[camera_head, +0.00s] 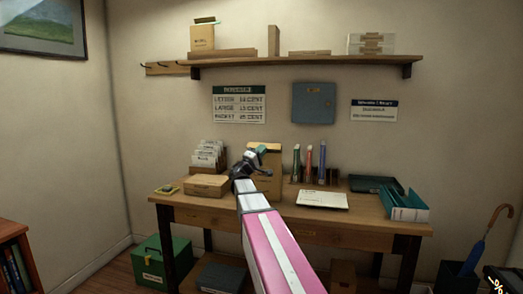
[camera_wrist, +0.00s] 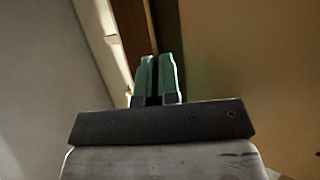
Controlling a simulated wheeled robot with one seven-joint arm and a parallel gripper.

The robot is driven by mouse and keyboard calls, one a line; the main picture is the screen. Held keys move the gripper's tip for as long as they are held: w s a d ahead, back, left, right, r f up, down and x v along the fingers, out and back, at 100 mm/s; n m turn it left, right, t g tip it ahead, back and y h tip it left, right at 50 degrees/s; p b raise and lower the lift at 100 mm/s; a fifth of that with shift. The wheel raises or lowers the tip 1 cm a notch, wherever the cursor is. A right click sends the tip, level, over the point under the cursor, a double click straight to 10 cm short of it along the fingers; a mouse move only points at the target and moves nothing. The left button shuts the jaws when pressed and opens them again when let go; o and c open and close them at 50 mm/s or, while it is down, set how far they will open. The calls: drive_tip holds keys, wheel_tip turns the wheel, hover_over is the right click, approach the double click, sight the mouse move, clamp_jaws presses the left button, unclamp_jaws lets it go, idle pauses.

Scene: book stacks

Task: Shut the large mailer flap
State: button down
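A tan upright mailer (camera_head: 268,187) stands near the middle of the desk, partly hidden behind my arm. Its top edge shows just behind and to the right of my gripper (camera_head: 258,154). I cannot make out clearly how its flap lies. In the wrist view, my green fingers (camera_wrist: 157,80) are close together with only a thin dark gap and nothing seen between them. A large brown surface (camera_wrist: 245,60), likely the mailer, fills the right side there, beside the fingers. I cannot tell whether they touch it.
The wooden desk (camera_head: 345,222) holds a flat brown box (camera_head: 206,185), a rack of white envelopes (camera_head: 207,156), upright coloured tubes (camera_head: 309,163), a white parcel (camera_head: 322,200) and a teal tray (camera_head: 404,207). A wall shelf (camera_head: 300,62) hangs above.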

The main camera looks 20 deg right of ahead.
drive_tip(key=shift+f, duration=0.1)
idle(0.4)
drive_tip(key=c, duration=1.3)
unclamp_jaws()
